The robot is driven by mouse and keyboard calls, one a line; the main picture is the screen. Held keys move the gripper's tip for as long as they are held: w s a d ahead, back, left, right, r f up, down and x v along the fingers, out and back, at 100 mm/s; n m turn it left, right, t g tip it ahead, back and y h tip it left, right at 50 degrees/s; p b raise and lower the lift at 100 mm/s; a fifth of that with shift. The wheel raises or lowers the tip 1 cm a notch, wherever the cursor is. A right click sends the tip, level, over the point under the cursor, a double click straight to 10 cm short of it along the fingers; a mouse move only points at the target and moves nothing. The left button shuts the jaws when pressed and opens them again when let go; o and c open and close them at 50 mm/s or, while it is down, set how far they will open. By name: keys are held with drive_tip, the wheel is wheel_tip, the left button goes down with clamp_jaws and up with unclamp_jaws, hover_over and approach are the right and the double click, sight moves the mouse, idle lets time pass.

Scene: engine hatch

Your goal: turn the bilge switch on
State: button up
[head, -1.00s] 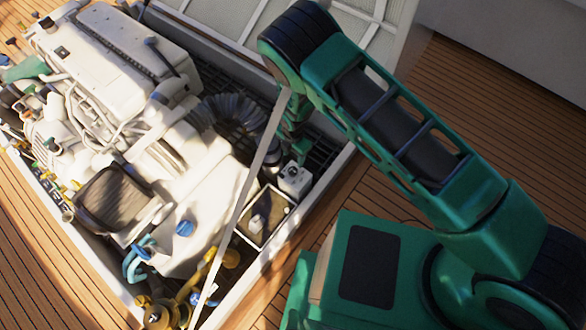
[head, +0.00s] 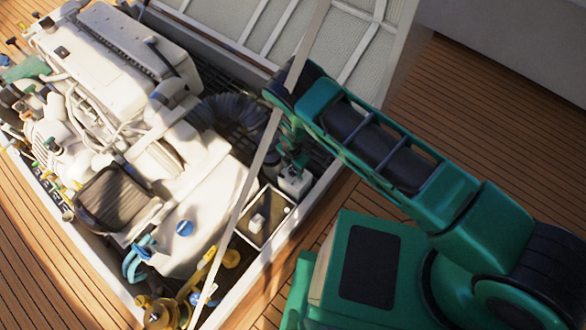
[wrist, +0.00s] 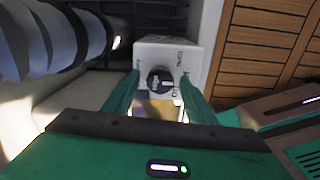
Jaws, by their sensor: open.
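The bilge switch (wrist: 161,80) is a black rotary knob with a pale bar, on the face of a white box (wrist: 167,50). In the wrist view, my gripper (wrist: 158,82) is open, with one green finger on each side of the knob. I cannot tell whether the fingertips touch it. Lettering shows on the box beside the knob, but it is too small to read surely. In the head view, the white box (head: 293,182) sits inside the hatch near its right edge, and my gripper (head: 298,158) is just above it, partly hiding the knob.
A ribbed hose (wrist: 52,40) runs close on the left in the wrist view. The white engine (head: 120,60) fills much of the hatch. A pale diagonal strut (head: 250,185) crosses in front of my arm. An open tray (head: 264,240) lies below the box; wooden deck is at right.

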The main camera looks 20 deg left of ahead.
drive_tip(key=c, duration=1)
drive_tip(key=shift+c, duration=0.2)
drive_tip(key=m, duration=0.4)
drive_tip(key=shift+m, duration=0.4)
drive_tip(key=m, duration=0.4)
drive_tip(key=shift+w+m, duration=0.1)
drive_tip(key=shift+m, duration=0.6)
